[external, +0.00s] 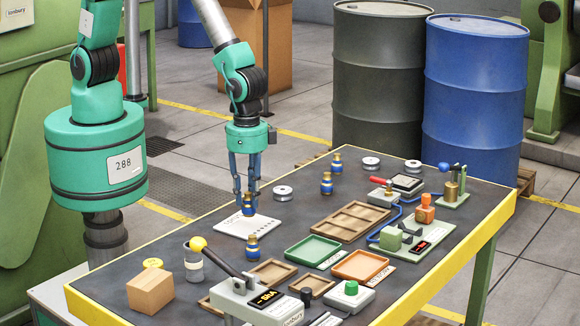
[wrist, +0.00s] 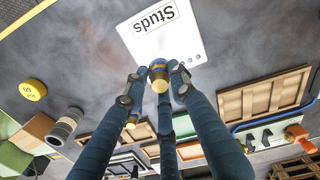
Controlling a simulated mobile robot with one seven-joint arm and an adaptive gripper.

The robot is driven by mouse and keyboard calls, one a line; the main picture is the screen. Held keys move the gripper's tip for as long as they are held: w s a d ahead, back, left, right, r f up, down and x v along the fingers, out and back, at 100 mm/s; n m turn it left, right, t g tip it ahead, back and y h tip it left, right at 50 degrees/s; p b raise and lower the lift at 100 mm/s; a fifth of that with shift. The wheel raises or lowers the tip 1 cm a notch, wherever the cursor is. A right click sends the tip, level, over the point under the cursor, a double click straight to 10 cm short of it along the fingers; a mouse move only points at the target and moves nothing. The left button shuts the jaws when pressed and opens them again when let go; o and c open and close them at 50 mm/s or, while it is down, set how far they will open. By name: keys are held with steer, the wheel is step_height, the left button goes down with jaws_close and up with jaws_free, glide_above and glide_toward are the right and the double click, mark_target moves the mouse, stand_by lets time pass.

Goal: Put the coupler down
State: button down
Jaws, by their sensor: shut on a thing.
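The coupler is upright over the white card (external: 229,226) marked "Studs". In the wrist view the coupler (wrist: 159,75) sits between the fingertips (wrist: 156,90), overlapping the lower edge of the card (wrist: 186,43). I cannot tell whether its base touches the card. Similar blue and brass pieces stand in front of the gripper (external: 253,246) and farther back (external: 326,184), (external: 337,163).
A brown compartment tray (external: 349,221), a green tray (external: 312,251) and an orange tray (external: 360,265) lie to the right. A silver spool (external: 283,192) stands close behind the card. A lever device (external: 240,292) and a cardboard box (external: 151,291) are at the front.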

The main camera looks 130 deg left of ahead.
mark_target(248, 199)
steer(key=shift+f, duration=0.1)
steer(key=shift+f+b, duration=0.35)
steer(key=shift+f, duration=1.3)
steer(key=shift+f, duration=0.2)
steer(key=c, duration=1.4)
jaws_free()
steer(key=shift+c, duration=0.2)
steer(key=shift+r, duration=0.15)
step_height(248, 199, up, 12)
steer(key=shift+r+p, duration=0.1)
steer(key=shift+p, duration=0.85)
